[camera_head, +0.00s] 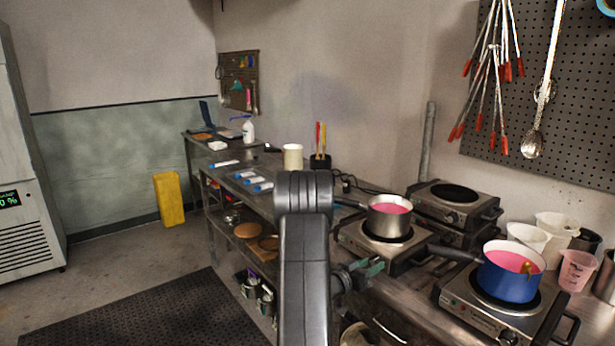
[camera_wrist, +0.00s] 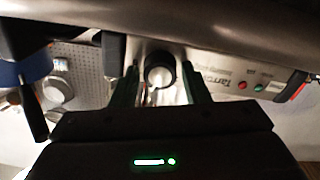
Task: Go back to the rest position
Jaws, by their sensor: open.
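My gripper (camera_head: 370,267) is in front of the bench edge, by the hot plate with the steel pot, partly hidden by my own arm in the head view. In the wrist view, the two dark fingers (camera_wrist: 160,80) stand apart with nothing held between them. A hot plate's round knob (camera_wrist: 160,70) shows in the gap behind the fingers. I cannot tell whether the fingers touch the hot plate.
A steel pot (camera_head: 389,216) of pink liquid sits on one hot plate (camera_head: 360,241). A blue pot (camera_head: 508,279) of pink liquid sits on another, its handle pointing left. Beakers (camera_head: 577,270) stand at the right. The floor at the left is open, with a dark mat (camera_head: 150,318).

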